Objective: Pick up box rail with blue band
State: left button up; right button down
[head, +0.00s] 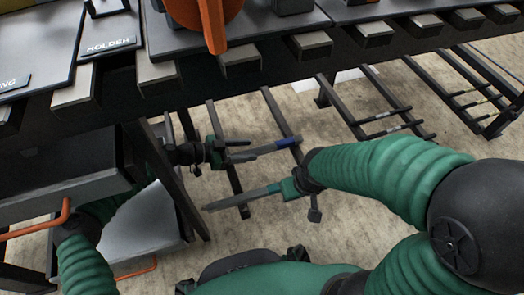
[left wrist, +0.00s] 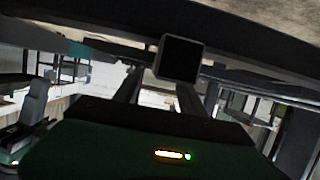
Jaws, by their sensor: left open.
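The box rail with blue band (head: 264,149) lies across two dark bars of a low rack in the head view, its blue band towards the right end. My left gripper (head: 239,151) is open at the rail's left end. In the left wrist view a hollow square rail end (left wrist: 182,59) faces the camera, just beyond my two spread fingers (left wrist: 157,92); no band shows there. My right gripper (head: 285,188) is nearer, beside a long grey bar (head: 235,201) with a teal part. Whether that bar is held cannot be told.
A dark bench (head: 160,100) with grey blocks along its edge overhangs the rack. A dark cart (head: 70,175) with an orange handle stands at the left, close to my left arm. Other racks with banded rails (head: 395,129) stand at the right.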

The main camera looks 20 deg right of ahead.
pick_arm(q)
jog(key=x, duration=0.4)
jog(key=shift+d+f, duration=0.1)
jog(key=shift+d, duration=0.15)
grip_shut()
dwell(1.1)
